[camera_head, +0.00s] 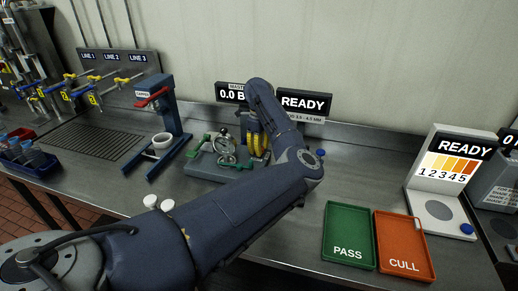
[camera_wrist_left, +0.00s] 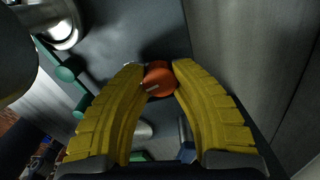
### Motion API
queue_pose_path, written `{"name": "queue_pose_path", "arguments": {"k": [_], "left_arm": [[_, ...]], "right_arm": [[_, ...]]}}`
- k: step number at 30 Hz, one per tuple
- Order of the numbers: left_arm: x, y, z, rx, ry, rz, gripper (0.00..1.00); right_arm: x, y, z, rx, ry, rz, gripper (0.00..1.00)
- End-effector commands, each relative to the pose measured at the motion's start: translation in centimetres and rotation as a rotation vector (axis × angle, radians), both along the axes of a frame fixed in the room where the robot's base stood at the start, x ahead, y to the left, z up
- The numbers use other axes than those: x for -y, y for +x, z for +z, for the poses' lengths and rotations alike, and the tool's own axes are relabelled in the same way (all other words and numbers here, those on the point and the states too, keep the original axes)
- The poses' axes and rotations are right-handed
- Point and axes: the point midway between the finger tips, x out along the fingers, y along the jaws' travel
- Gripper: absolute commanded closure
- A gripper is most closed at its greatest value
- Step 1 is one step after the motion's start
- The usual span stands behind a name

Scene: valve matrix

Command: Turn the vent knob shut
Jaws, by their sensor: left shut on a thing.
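The round orange-red vent knob (camera_wrist_left: 158,82) is in the middle of the left wrist view, between the tips of two yellow fingers. My left gripper (camera_wrist_left: 157,68) is shut on it, with one finger on each side. In the head view my left gripper (camera_head: 258,146) points down behind the grey fixture with green fittings (camera_head: 217,160). The knob is hidden there by the fingers and my arm. How far the knob is turned cannot be told. My right gripper is not in view.
A blue capping press (camera_head: 172,115) with a red handle stands left of the fixture. Line valves (camera_head: 95,82) are at the back left. A green PASS tray (camera_head: 348,236), an orange CULL tray (camera_head: 405,245) and a white READY station (camera_head: 440,185) are at the right.

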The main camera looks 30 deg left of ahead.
Motion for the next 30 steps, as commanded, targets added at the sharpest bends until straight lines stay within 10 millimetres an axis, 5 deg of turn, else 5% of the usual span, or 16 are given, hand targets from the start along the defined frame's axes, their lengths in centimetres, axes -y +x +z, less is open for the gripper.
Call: {"name": "queue_pose_path", "arguments": {"k": [12,29,30], "left_arm": [[0.02,0.01,0.01,0.000,0.000,-0.168,1.00],[0.01,0.01,0.02,0.000,0.000,-0.192,1.00],[0.00,0.01,0.01,0.000,0.000,-0.192,0.70]], "right_arm": [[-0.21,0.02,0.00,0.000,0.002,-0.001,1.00],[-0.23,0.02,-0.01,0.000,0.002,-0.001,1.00],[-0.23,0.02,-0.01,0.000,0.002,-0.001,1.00]]}}
